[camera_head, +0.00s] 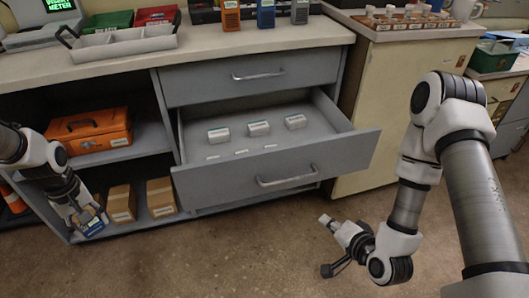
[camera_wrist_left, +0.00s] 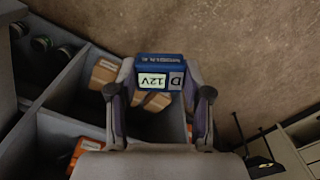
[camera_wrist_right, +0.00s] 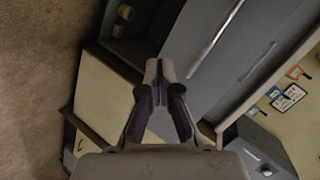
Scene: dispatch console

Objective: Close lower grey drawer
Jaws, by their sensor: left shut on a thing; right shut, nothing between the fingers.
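The lower grey drawer (camera_head: 345,158) is pulled out from the console in the head view, with several small white-topped boxes inside. Its front carries a metal handle (camera_head: 287,180). My right gripper (camera_head: 328,245) is shut and empty, in front of the drawer and below its right end, apart from it. The right wrist view shows its closed fingers (camera_wrist_right: 160,82). My left gripper (camera_head: 88,212) is at the lower left shelf, shut on a blue box marked "D 12V" (camera_wrist_left: 160,73). That box also shows in the head view (camera_head: 93,226).
The upper drawer (camera_head: 250,76) is shut. An orange toolbox (camera_head: 90,131) sits on the shelf, with brown cartons (camera_head: 122,203) below it. A grey tray (camera_head: 120,44) and radios (camera_head: 266,14) stand on the worktop. A cream cabinet (camera_head: 400,105) is right of the drawer. The floor in front is clear.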

